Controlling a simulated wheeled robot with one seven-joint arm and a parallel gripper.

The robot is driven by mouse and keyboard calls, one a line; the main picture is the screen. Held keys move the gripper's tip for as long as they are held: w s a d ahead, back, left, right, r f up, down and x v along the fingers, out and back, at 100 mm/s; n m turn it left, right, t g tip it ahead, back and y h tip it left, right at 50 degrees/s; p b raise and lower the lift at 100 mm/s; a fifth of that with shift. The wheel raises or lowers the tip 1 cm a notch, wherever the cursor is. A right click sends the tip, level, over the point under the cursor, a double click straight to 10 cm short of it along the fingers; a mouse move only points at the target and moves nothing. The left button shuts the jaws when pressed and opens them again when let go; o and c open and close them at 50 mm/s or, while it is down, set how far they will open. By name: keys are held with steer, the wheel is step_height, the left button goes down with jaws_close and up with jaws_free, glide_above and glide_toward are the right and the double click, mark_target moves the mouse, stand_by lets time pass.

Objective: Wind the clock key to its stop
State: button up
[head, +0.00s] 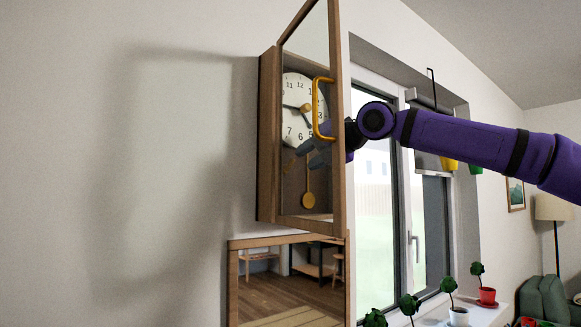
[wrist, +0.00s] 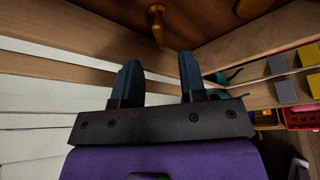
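The wall clock's wooden case (head: 267,140) hangs with its glazed door (head: 337,190) swung open. Its white dial (head: 292,92) and brass pendulum bob (head: 308,201) show inside, partly through the glass. A small brass piece that looks like the key (head: 289,165) sits low in the case; it also shows in the wrist view (wrist: 157,27). My gripper (head: 303,150) is seen through the door glass, inside the case area close to this piece. In the wrist view my gripper's fingers (wrist: 160,68) are apart and empty, with the brass piece beyond the tips, roughly between them.
A yellow door handle (head: 318,108) stands out close to my arm. A wood-framed mirror or glazed panel (head: 290,280) is below the clock. A window (head: 372,200) and a sill with several potted plants (head: 460,316) are to the right. The wall at left is bare.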

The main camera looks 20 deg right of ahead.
steer(key=shift+x, duration=3.15)
steer(key=shift+c, duration=0.2)
jaws_close()
